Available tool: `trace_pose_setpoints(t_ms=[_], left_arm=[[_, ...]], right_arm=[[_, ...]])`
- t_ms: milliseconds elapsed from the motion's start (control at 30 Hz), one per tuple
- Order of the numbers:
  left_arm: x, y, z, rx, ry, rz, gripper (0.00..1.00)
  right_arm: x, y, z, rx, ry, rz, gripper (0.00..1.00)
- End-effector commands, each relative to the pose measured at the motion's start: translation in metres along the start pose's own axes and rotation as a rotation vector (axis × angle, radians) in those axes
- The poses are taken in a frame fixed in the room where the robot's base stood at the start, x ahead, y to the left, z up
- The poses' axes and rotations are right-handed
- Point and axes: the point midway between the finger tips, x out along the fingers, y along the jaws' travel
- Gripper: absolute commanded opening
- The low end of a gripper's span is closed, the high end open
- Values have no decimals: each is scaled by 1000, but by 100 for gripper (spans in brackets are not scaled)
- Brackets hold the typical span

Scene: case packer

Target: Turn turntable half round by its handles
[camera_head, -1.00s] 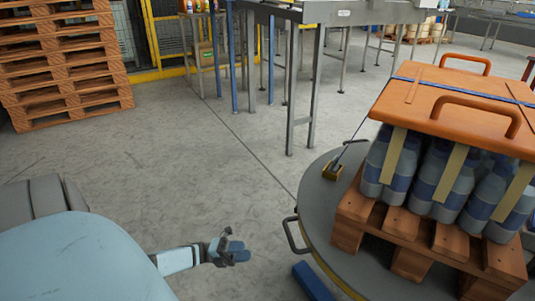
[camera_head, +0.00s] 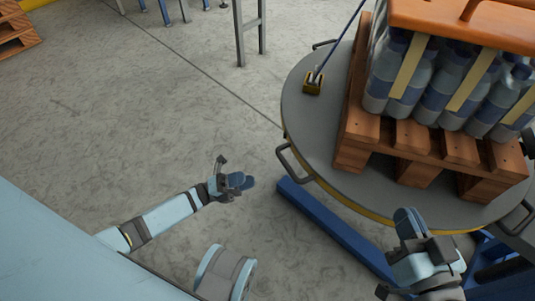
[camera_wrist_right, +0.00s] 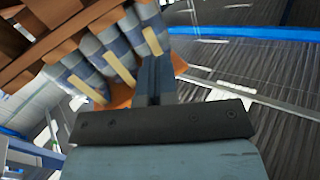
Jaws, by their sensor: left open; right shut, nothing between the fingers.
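The round grey turntable (camera_head: 310,125) with a yellow edge carries a wooden pallet of bottles. One dark loop handle (camera_head: 290,164) sticks out at its left front edge, another shows at the back (camera_head: 323,44), and a third at the right (camera_head: 519,217). My left gripper (camera_head: 235,172) is open and empty, a short way left of the left front handle and apart from it. My right gripper (camera_head: 406,218) is shut and empty, in front of the turntable's near edge, between the left front and right handles. Its closed fingers (camera_wrist_right: 153,78) also show in the right wrist view.
A blue floor beam (camera_head: 335,225) reaches out below the turntable.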

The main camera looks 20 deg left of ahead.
Motion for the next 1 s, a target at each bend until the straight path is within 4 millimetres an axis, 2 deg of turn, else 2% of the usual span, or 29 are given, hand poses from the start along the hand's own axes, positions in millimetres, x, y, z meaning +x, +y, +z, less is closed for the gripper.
trace_pose_setpoints(t_ms=[267, 700, 833, 1000], left_arm=[[22, 1, -4, 2, 5, -10, 42], [110, 1, -4, 3, 5, -10, 42], [130, 0, -4, 3, 4, -10, 42], [142, 0, -4, 2, 3, -8, 42]], right_arm=[[0, 1, 2, 0, -5, 1, 0], [2, 6, 15, -15, -44, -4, 0], [3, 7, 12, -34, -28, -3, 0], [3, 7, 9, -48, -18, -5, 0]])
